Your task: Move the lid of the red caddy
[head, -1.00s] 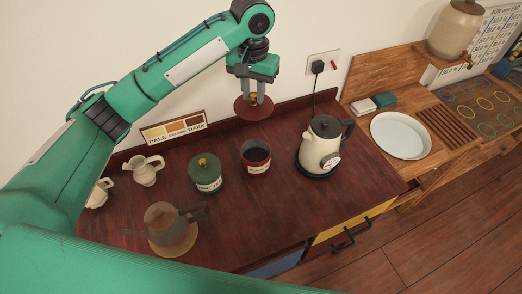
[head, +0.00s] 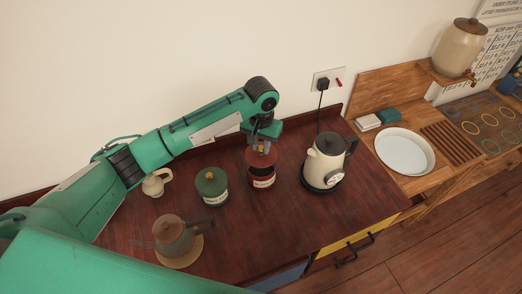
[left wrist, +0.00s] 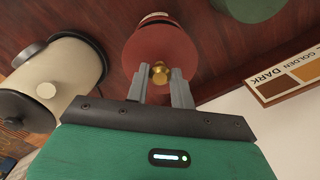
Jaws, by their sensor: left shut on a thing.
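The red caddy (head: 263,182) stands on the dark wood counter between the green caddy and the kettle. Its dark red lid (head: 264,159) is at the caddy's mouth, roughly level and over it; I cannot tell whether it rests fully on the rim. My left gripper (head: 262,147) points down, shut on the lid's brass knob. In the left wrist view the lid (left wrist: 160,45) hides most of the caddy, and the knob (left wrist: 160,72) sits between the fingers (left wrist: 159,76). My right gripper is not in view.
A lidded green caddy (head: 211,188) stands to the left, with a brown teapot (head: 174,232) on a round mat in front. A cream kettle (head: 325,158) stands close on the right. A white jug (head: 156,183) is farther left. The counter's front middle is clear.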

